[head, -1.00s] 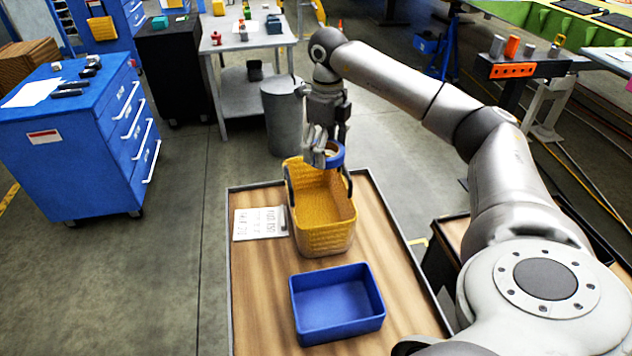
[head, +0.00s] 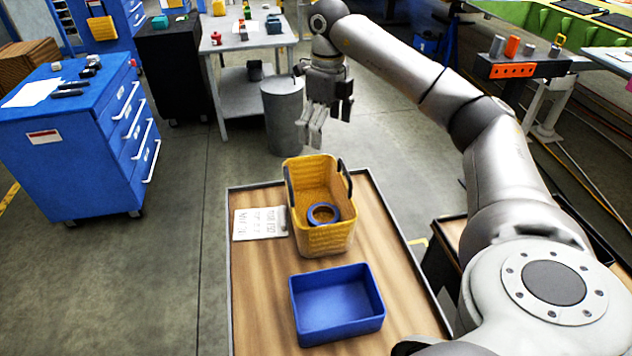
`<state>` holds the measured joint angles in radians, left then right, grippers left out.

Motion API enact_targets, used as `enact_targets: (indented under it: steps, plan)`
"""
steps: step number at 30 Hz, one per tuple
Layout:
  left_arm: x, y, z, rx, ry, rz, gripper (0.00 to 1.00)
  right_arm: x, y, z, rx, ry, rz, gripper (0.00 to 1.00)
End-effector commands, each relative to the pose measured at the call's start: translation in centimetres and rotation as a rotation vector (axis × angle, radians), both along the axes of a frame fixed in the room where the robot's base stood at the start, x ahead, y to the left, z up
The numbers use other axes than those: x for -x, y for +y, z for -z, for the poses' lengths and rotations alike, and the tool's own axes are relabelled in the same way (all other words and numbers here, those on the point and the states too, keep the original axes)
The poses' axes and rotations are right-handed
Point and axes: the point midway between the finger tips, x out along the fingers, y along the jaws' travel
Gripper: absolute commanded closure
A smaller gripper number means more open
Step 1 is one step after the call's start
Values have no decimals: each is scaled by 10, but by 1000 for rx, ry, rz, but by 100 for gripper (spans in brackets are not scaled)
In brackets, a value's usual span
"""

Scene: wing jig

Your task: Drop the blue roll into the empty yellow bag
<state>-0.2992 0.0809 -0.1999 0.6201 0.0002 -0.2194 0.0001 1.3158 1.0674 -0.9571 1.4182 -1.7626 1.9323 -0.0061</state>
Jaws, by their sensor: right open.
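The yellow bag (head: 325,240) stands upright on the wooden cart top, with dark handles at its sides. The blue roll (head: 323,213), a ring shape, lies inside the bag near its front wall. My right gripper (head: 318,135) is open and empty. It hangs above and behind the bag, clear of it and of the roll. My left gripper is not in view.
A blue bin (head: 338,303), empty, sits on the wooden cart (head: 257,290) in front of the bag. A paper sheet (head: 260,222) lies left of the bag. A grey barrel (head: 284,115) stands on the floor behind. A blue drawer cabinet (head: 75,150) stands at left.

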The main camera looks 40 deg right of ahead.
Motion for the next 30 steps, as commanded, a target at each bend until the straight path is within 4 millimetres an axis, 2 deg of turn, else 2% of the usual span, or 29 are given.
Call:
enact_targets:
  steps: [1,6,12,18,30]
  plan:
    - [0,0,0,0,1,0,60,-1,1,-15,-2,-7,-1,1]
    - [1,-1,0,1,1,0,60,0,1,-46,-1,-5,-1,1]
    - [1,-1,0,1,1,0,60,-1,0,-60,0,-2,-1,1]
    - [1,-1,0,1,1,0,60,0,0,-68,0,-1,-1,1]
    - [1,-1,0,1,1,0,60,0,0,-70,-1,0,0,1]
